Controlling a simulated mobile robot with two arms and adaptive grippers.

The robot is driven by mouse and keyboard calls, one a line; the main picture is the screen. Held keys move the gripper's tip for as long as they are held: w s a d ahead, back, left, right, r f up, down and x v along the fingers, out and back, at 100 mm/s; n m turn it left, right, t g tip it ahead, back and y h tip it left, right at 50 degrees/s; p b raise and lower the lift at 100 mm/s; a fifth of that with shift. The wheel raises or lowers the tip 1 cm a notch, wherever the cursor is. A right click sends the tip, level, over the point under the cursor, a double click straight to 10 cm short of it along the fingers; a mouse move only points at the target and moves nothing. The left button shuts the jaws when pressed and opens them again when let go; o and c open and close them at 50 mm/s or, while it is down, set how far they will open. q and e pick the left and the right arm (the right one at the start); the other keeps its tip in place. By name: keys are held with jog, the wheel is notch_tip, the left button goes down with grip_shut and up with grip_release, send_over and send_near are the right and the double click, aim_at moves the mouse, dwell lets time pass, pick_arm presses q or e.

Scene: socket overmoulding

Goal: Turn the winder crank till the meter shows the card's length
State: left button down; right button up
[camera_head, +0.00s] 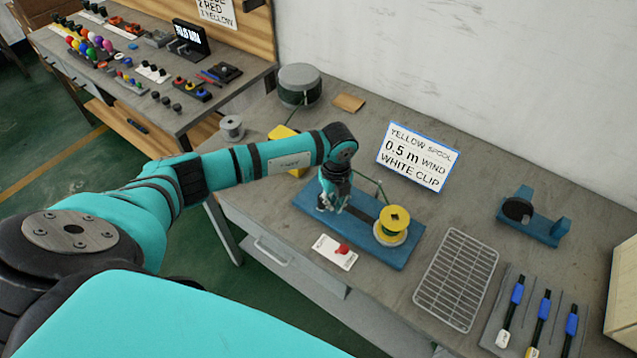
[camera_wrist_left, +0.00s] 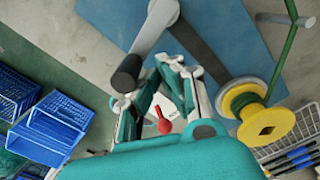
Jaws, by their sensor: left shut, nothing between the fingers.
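The winder has a blue base (camera_head: 408,254) and carries a yellow spool (camera_head: 394,218), which also shows in the left wrist view (camera_wrist_left: 266,122). In the wrist view its crank is a grey arm (camera_wrist_left: 155,27) with a dark knob (camera_wrist_left: 127,73). My left gripper (camera_head: 331,201) is shut and empty over the left end of the base. In the wrist view its fingers (camera_wrist_left: 163,85) are beside the knob, and I cannot tell whether they touch it. The card (camera_head: 418,156) reads "YELLOW SPOOL, 0.5 m WIND, WHITE CLIP". I cannot make out a meter reading.
A red piece on a white plate (camera_head: 335,252) lies in front of the winder. A wire rack (camera_head: 456,279), several blue-handled tools (camera_head: 543,310) and a blue stand (camera_head: 533,217) are to the right. A grey cylinder (camera_head: 299,84) stands behind. A yellow block (camera_head: 283,134) is partly hidden by my arm.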

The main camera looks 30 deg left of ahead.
pick_arm(q)
jog(key=shift+s+a+p, duration=0.3)
jog(key=shift+s+a, duration=0.1)
jog(key=shift+a, duration=0.5)
jog(key=shift+s+a, duration=0.1)
jog(key=shift+a, duration=0.4)
jog(key=shift+w+d, duration=0.2)
jog(key=shift+d, duration=0.65)
notch_tip(320, 180, up, 7)
jog(key=p, duration=0.5)
